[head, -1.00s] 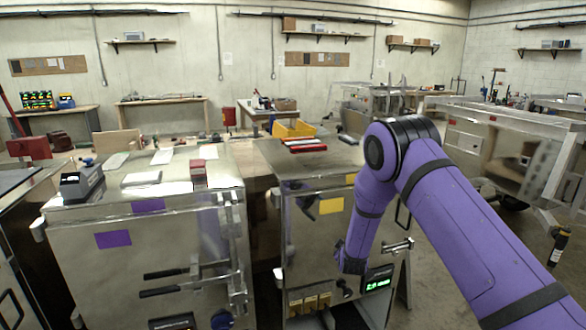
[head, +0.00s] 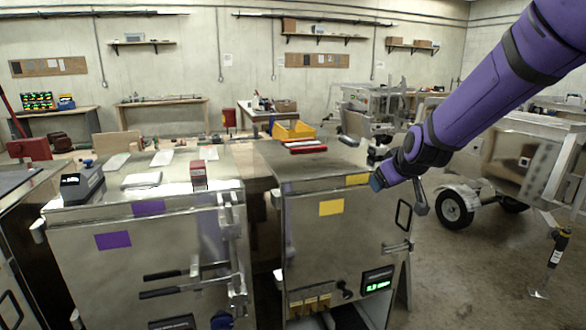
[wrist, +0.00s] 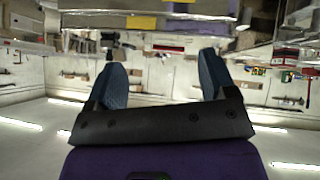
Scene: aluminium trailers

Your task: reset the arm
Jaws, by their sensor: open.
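My purple arm reaches in from the upper right in the head view. My gripper (head: 378,182) is beside the upper right corner of the right metal cabinet (head: 310,240), in front of the trailer area. In the wrist view my gripper (wrist: 160,82) shows two blue fingers spread wide apart with nothing between them. The wrist picture looks upside down, with ceiling lights at the bottom. In the head view the fingers are small and partly hidden by the wrist.
The left metal cabinet (head: 130,250) has black handles, a purple sticker and small items on top. An aluminium trailer (head: 520,170) stands at right. Open floor (head: 470,270) lies between.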

